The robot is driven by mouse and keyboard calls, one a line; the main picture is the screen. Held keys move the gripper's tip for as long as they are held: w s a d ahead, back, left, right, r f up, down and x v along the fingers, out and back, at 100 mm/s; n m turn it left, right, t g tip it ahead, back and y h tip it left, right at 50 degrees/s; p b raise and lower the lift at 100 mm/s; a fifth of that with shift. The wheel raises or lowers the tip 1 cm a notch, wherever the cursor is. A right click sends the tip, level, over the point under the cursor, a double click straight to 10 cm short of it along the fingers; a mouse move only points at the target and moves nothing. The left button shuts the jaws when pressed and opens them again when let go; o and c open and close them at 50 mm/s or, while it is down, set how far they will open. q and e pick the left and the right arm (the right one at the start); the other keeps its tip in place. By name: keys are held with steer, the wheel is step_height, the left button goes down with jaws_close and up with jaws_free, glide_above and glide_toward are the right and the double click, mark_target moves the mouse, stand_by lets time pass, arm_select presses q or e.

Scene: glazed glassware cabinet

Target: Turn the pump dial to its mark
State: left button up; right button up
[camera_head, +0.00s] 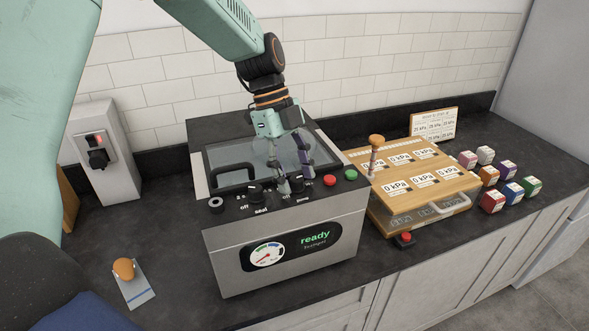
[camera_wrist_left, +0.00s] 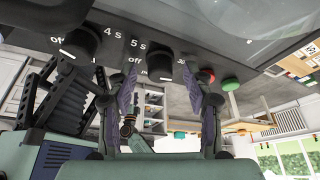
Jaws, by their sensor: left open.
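The steel machine (camera_head: 285,250) stands on the dark counter with a gauge and the word "ready" on its front. Its top panel carries two black dials. The seal dial (camera_head: 256,193) is on the left. The pump dial (camera_head: 297,185) is to its right, partly hidden by my fingers. My left gripper (camera_head: 294,184) is open, pointing down at the panel around the pump dial. In the left wrist view the pump dial (camera_wrist_left: 158,67) shows between the two open fingertips (camera_wrist_left: 162,78). I cannot tell whether they touch it, nor how its pointer stands against the mark.
Red (camera_head: 330,180) and green (camera_head: 351,174) buttons sit right of the dials. A dark lid handle (camera_head: 232,174) is behind the seal dial. A wooden kPa board (camera_head: 440,184) and several coloured blocks (camera_head: 493,201) are at right. An orange-knobbed item (camera_head: 124,268) lies front left.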

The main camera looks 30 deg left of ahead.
arm_select(q)
steer(key=shift+s+d+r, duration=0.2)
steer(key=shift+s, duration=0.2)
steer(key=shift+w+a+f, duration=0.35)
steer(key=shift+w+a, duration=0.05)
steer(key=shift+w, duration=0.3)
steer(key=c, duration=0.5)
steer(key=shift+s+d+r, duration=0.15)
steer(key=shift+s+r, duration=0.1)
steer(key=shift+s, duration=0.2)
steer(key=c, duration=0.5)
jaws_close()
steer(key=shift+w+f, duration=0.1)
steer(key=shift+w, duration=0.05)
